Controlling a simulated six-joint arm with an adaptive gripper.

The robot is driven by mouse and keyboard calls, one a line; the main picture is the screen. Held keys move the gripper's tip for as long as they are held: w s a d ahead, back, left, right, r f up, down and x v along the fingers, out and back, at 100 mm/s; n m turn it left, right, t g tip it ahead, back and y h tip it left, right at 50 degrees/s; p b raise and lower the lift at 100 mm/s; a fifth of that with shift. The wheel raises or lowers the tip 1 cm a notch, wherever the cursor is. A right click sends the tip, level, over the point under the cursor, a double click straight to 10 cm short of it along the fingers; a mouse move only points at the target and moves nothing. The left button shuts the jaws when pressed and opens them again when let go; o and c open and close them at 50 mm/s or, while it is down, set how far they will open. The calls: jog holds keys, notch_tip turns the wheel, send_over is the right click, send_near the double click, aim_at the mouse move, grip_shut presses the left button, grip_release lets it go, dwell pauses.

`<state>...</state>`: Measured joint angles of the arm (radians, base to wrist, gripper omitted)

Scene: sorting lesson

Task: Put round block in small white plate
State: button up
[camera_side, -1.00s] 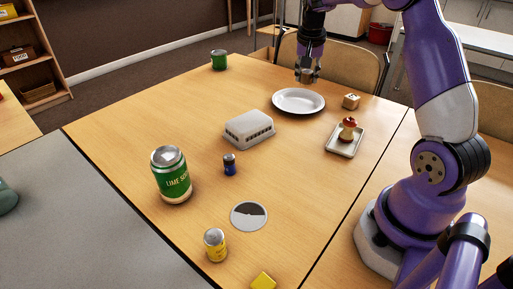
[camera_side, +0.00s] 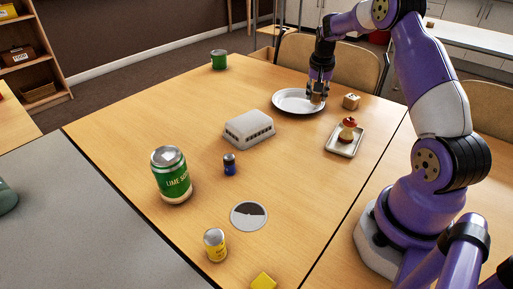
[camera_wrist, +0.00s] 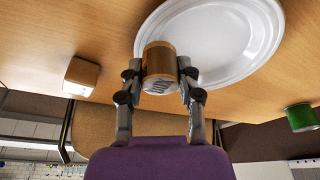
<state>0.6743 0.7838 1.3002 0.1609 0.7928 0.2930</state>
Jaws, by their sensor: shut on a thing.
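My gripper (camera_side: 318,94) is shut on the round block (camera_wrist: 159,66), a wooden cylinder with dark marks on its end face. In the wrist view the block sits between both fingers and overlaps the near rim of the white plate (camera_wrist: 232,30). In the side view the block (camera_side: 317,98) is low at the right part of the white plate (camera_side: 288,98). I cannot tell whether it touches the plate.
A wooden cube (camera_side: 351,101) stands right of the plate. A small tray (camera_side: 343,148) holds a dessert with a red top. A white slotted box (camera_side: 249,130), a green can (camera_side: 219,60) and a lime soda can (camera_side: 171,175) stand on the table.

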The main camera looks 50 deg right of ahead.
jog(key=shift+f, duration=0.3)
jog(key=shift+f, duration=0.2)
jog(key=o, duration=0.9)
